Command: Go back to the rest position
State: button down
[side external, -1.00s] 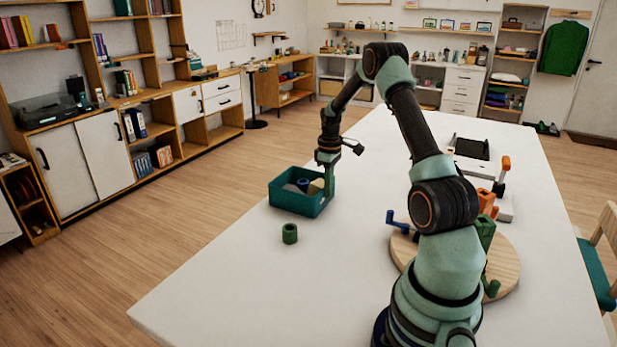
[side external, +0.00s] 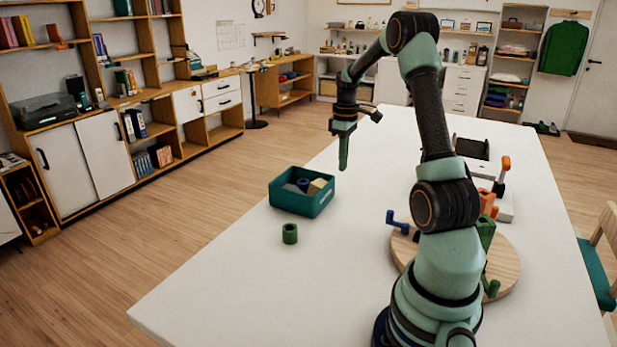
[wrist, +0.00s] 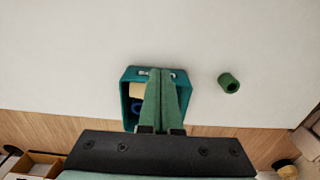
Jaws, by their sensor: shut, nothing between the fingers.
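My gripper (side external: 343,166) is shut and empty, raised above the white table, just right of and higher than the teal bin in the side view. In the wrist view my gripper (wrist: 161,72) shows its two green fingers pressed together, covering part of the bin. The teal bin (side external: 291,202) stands near the table's left edge and holds a blue piece and a tan block; it also shows in the wrist view (wrist: 127,105). The fingers hide some of the bin's contents in the wrist view.
A green hollow cylinder (side external: 289,233) stands on the table in front of the bin, also in the wrist view (wrist: 228,82). A round wooden board (side external: 509,262) with coloured pieces lies beside my base. A device with an orange handle (side external: 502,172) stands behind it. The table's left front is clear.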

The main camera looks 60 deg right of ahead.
jog(key=w+a+r+t+h, duration=0.1)
jog(key=w+a+r, duration=0.1)
jog(key=a+r, duration=0.5)
jog(key=w+a+r+t, duration=0.1)
jog(key=w+a+r, duration=0.15)
jog(key=a, duration=0.85)
jog(key=s+a+r+t, duration=0.1)
jog(key=s+a, duration=0.2)
jog(key=a, duration=0.5)
jog(key=s+a+t+y, duration=0.1)
jog(key=s+a+t, duration=0.1)
jog(key=a, duration=0.6)
jog(key=shift+s+a+r+t, duration=0.3)
jog(key=shift+s+a+r, duration=0.1)
jog(key=shift+s, duration=0.3)
